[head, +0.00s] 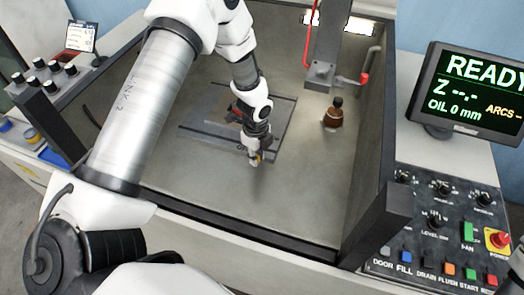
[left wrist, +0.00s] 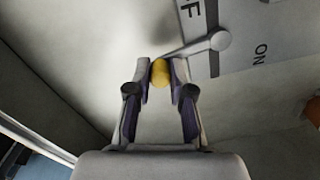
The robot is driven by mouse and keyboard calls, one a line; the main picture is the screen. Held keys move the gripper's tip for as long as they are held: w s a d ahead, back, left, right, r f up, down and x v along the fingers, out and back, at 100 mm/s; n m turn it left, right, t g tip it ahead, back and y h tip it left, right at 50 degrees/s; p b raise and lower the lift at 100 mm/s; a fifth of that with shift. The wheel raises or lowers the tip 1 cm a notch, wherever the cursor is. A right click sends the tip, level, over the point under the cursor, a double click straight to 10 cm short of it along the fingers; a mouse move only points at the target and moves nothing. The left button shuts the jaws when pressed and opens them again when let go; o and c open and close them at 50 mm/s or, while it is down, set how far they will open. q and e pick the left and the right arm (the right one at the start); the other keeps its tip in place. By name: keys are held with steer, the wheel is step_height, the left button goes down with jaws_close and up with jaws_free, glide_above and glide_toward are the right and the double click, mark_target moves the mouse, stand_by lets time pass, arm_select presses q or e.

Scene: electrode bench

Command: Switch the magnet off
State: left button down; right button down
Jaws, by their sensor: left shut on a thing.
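The magnet is a flat grey plate (head: 281,118) on the tank floor in the head view, partly hidden by my left arm. In the left wrist view its edge (left wrist: 245,20) carries the dark letters "F" and "ON", with the rest of the first label cut off. A grey lever (left wrist: 190,49) runs from a round pivot (left wrist: 220,40) at this edge to a yellow knob (left wrist: 160,73). My left gripper (left wrist: 160,80) is shut on the knob, one finger on each side. In the head view my left gripper (head: 256,160) is at the plate's near edge. My right gripper is not in view.
Tank walls surround the plate, with a dark front rim (head: 250,232). A brown bottle-like object (head: 333,114) stands right of the plate. A grey column (head: 322,50) hangs behind. The monitor (head: 470,95) reads READY above the control panel (head: 440,225). The floor right of the gripper is clear.

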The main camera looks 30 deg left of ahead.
arm_select(q)
steer(key=shift+s+a+m, duration=0.15)
steer(key=shift+a+m, duration=0.3)
steer(key=shift+m, duration=0.45)
steer(key=c, duration=1)
jaws_free()
steer(key=shift+a, duration=0.1)
step_height(320, 180, up, 12)
steer(key=shift+f, duration=0.1)
